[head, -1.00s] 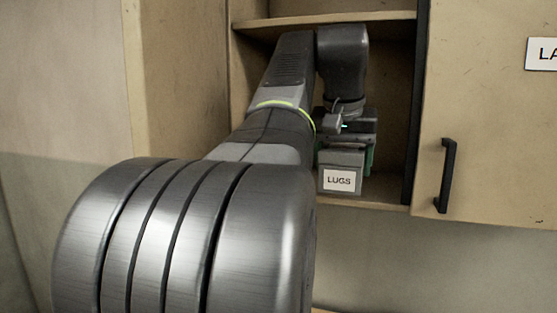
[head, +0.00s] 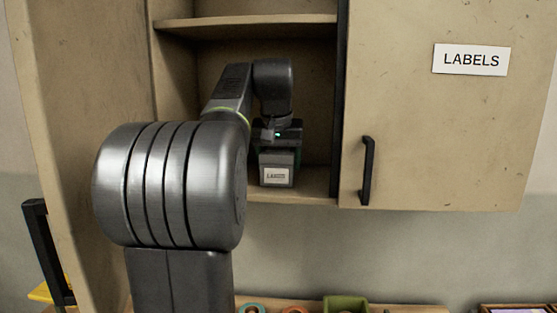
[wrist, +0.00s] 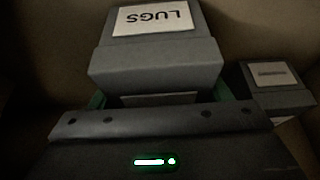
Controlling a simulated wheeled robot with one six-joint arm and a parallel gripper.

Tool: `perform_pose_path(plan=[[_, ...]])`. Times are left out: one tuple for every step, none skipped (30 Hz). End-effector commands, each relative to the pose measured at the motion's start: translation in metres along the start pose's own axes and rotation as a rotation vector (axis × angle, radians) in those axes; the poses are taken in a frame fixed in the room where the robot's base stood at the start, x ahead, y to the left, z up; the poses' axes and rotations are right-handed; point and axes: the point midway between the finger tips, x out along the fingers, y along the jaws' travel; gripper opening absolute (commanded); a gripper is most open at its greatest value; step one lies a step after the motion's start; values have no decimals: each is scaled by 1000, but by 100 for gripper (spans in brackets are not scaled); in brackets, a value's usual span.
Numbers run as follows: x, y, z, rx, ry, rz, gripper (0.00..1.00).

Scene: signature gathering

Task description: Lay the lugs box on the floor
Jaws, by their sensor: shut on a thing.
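The lugs box (wrist: 155,65) is a small grey box with a white label reading LUGS, upside down in the wrist view. My gripper (wrist: 160,98) is shut on it, with green finger pads at its sides. In the head view, my gripper (head: 279,148) reaches down from above inside the open cabinet, and the box (head: 276,159) hangs upright below it, near the bottom shelf. Its label is blurred there. I cannot tell whether it touches the shelf. The floor is not in view.
Another grey labelled box (wrist: 268,97) stands right of the held one in the wrist view. The cabinet's right door (head: 440,130), marked LABELS, is closed; its left door (head: 85,150) stands open. Below, a green bin (head: 345,302) and other items sit on a surface.

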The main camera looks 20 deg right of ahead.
Motion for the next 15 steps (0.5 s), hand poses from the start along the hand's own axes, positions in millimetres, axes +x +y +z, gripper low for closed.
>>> perform_pose_path(plan=[[1,0,1,0,0,0,42],[2,0,1,0,0,0,42],[2,0,1,0,0,0,42],[2,0,1,0,1,0,42],[2,0,1,0,1,0,42],[2,0,1,0,1,0,42],[2,0,1,0,1,0,42],[2,0,1,0,1,0,42],[2,0,1,0,0,0,42],[3,0,2,0,0,0,42],[4,0,2,0,0,0,42],[5,0,3,0,0,0,42],[5,0,2,0,0,0,77],[4,0,2,0,0,0,83],[5,0,2,0,0,0,90]])
